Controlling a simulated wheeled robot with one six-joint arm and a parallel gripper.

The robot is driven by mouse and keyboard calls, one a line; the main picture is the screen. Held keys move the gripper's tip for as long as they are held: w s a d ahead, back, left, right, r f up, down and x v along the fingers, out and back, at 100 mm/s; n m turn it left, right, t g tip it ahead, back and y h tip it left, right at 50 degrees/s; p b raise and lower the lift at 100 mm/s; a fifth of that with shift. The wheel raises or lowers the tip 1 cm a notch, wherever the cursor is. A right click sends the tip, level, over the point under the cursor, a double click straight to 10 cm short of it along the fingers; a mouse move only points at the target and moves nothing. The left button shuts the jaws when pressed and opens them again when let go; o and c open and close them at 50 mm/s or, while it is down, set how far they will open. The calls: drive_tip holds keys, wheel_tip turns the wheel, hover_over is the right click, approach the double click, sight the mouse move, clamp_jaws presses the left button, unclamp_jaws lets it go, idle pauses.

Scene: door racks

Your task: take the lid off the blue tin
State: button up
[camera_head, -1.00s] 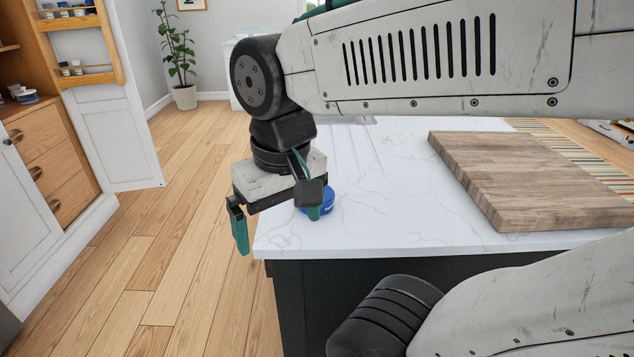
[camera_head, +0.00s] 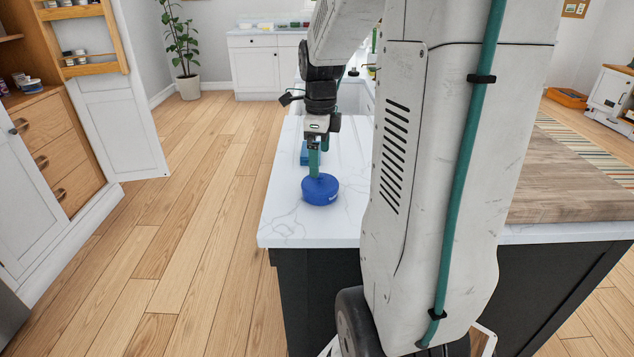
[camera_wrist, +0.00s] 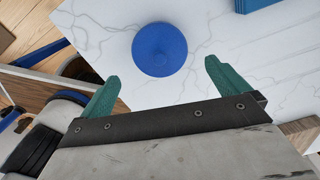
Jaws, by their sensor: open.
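The blue tin (camera_head: 320,190) stands upright on the white marble counter near its left edge. I see nothing between the fingers. Whether a fingertip touches the lid in the head view is unclear.
Another blue object (camera_head: 304,154) lies on the counter (camera_head: 285,215) behind the tin. A wooden board (camera_head: 565,192) lies to the right, partly hidden by my arm. The counter's left edge is close to the tin, with open floor beyond.

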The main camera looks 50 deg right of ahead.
sight(320, 179)
wheel_tip(320, 179, down, 6)
drive_tip(key=shift+r, duration=0.15)
drive_tip(key=c, duration=0.9)
